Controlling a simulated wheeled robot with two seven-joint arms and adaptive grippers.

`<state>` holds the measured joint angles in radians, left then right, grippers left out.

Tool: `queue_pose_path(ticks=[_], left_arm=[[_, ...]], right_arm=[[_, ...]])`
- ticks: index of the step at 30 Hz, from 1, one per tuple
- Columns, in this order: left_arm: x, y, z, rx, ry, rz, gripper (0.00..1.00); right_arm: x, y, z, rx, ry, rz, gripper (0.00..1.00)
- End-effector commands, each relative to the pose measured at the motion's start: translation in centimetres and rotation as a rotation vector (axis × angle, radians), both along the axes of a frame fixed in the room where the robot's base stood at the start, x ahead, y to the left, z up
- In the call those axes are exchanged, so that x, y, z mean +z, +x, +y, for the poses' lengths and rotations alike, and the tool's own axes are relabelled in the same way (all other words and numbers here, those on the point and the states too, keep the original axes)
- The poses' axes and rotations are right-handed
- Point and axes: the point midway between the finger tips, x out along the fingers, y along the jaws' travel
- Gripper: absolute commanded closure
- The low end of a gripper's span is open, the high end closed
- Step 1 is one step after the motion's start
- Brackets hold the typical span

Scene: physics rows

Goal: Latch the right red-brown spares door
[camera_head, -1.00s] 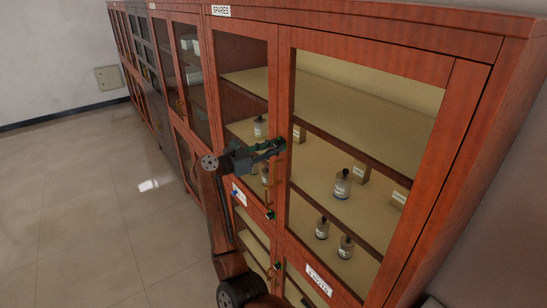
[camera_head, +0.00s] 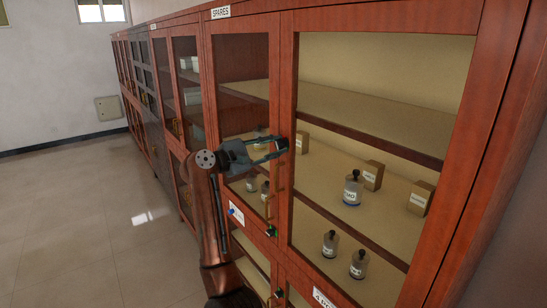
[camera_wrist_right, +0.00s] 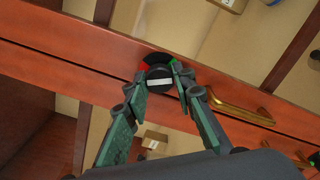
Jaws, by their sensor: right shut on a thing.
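The right spares door (camera_head: 287,80) is a red-brown frame with a large glass pane; it looks closed, flush with its surround. Its round black latch knob (camera_wrist_right: 160,82) has a pale bar and sits over a red and green arc in the right wrist view. The bar lies about level in that picture, below the arc. My right gripper (camera_head: 282,145) is at the door's left stile; in the right wrist view its two fingers (camera_wrist_right: 163,76) close on the knob from both sides. The fingers partly hide the knob's edges. My left gripper does not show.
A brass handle (camera_wrist_right: 240,108) lies close to the right finger in the right wrist view. A lower knob (camera_head: 270,231) is on the cabinet below. Bottles (camera_head: 352,190) and small boxes stand on shelves behind the glass. The floor (camera_head: 80,210) at left is clear.

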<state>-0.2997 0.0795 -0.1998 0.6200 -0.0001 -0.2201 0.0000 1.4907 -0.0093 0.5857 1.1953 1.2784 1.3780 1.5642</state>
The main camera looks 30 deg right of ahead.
Motion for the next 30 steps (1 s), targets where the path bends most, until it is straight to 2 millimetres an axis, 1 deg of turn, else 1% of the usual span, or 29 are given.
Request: queue_pose_path(ticks=[1,3,12,21,30], left_arm=[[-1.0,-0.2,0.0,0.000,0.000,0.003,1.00],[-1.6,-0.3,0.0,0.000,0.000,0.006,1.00],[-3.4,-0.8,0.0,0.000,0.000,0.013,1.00],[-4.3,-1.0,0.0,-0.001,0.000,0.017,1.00],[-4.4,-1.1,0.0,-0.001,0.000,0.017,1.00]], right_arm=[[-0.4,0.1,0.0,-0.001,0.003,-0.042,1.00],[-0.3,0.0,0.0,-0.001,0.008,-0.107,1.00],[-0.2,0.0,0.0,-0.001,0.027,-0.333,1.00],[0.0,0.0,-0.1,-0.003,0.037,-0.460,1.00],[0.0,0.0,-0.1,-0.003,0.040,-0.494,1.00]])
